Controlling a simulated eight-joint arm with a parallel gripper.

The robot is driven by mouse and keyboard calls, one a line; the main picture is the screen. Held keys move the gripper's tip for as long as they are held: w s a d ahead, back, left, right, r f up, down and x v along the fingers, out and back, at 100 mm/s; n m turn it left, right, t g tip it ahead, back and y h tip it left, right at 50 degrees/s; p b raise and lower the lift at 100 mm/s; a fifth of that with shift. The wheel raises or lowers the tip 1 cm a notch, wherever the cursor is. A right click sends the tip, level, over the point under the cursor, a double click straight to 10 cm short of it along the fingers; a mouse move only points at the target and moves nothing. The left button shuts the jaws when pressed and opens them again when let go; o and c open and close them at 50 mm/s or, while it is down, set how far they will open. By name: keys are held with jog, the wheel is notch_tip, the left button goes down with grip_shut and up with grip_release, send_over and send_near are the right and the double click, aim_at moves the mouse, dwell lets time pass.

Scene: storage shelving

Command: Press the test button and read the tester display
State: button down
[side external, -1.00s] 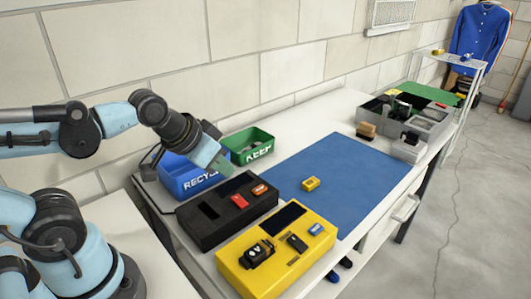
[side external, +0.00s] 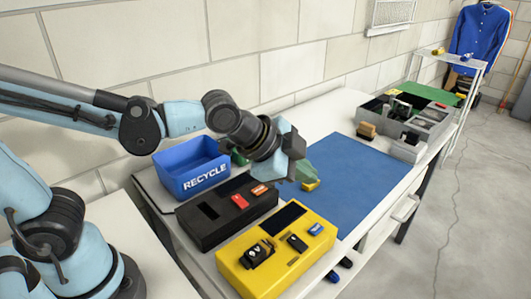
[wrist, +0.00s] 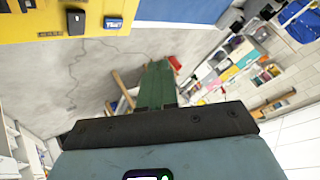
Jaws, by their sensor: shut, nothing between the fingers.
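A yellow tester (side external: 237,272) lies at the table's front left, with a dark display (side external: 282,218), a black block (side external: 257,253), a dark switch (side external: 297,242) and a blue button (side external: 316,229). No reading can be made out on the display. In the wrist view, the yellow tester (wrist: 40,28) is at the upper left; its blue button (wrist: 113,22) has white lettering too small to read surely. My gripper (side external: 307,172) is shut and empty, above the blue mat and behind the tester, apart from the button. Its green fingers (wrist: 159,70) are together in the wrist view.
A black tester (side external: 192,233) with red and orange buttons lies behind the yellow one. A blue RECYCLE bin (side external: 200,183) stands at the left; my arm hides most of the green bin. A small yellow item (side external: 310,186) lies on the blue mat (side external: 350,175). A grey organizer stands farther back.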

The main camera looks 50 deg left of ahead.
aim_at(312, 230)
jog(key=d, duration=0.1)
jog(key=d+m, duration=0.2)
jog(key=shift+w+h, duration=0.3)
jog(key=shift+f, duration=0.15)
jog(key=shift+f, duration=4.3)
jog(key=shift+f, duration=0.1)
jog(key=shift+f, duration=0.3)
jog(key=shift+f, duration=0.35)
jog(key=shift+r, duration=0.8)
